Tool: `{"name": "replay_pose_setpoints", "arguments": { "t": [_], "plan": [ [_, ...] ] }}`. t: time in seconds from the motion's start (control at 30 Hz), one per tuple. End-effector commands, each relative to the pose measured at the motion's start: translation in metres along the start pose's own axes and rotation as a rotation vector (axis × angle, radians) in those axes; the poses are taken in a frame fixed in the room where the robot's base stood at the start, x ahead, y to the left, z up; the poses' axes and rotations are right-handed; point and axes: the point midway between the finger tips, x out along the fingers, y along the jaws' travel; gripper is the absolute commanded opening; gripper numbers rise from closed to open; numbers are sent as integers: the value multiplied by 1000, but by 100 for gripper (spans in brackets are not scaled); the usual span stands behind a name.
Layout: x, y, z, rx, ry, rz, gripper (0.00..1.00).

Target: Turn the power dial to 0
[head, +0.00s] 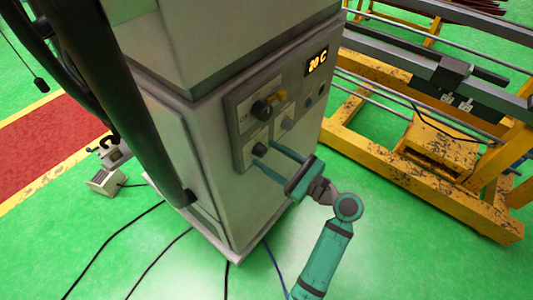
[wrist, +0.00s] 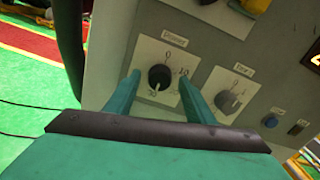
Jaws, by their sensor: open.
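The power dial (wrist: 160,77) is a round black knob on a white square plate on the grey cabinet. In the wrist view its label looks like "Power", with small marks around it. A pale pointer mark seems to show at the knob's lower left, near the bottom mark, though it is too small to be sure. In the head view the knob (head: 259,149) is at the lower left of the panel. My gripper (head: 264,153) is open, with one teal finger on each side of the dial. The wrist view shows the fingertips (wrist: 159,76) flanking it; I cannot tell whether they touch.
Another black knob (head: 262,108) is above. Yellow metal frames (head: 440,145) stand to the right. Cables (head: 228,278) lie on the green floor.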

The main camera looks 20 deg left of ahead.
Motion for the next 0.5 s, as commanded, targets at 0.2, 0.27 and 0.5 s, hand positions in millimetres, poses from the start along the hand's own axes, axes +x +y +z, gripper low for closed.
{"name": "replay_pose_setpoints", "arguments": {
  "t": [0.2,0.27,0.5],
  "plan": [
    [13,0,0,-1,0,-1,49],
    [14,0,0,-1,0,-1,49],
    [14,0,0,-1,0,-1,42]
  ]
}}
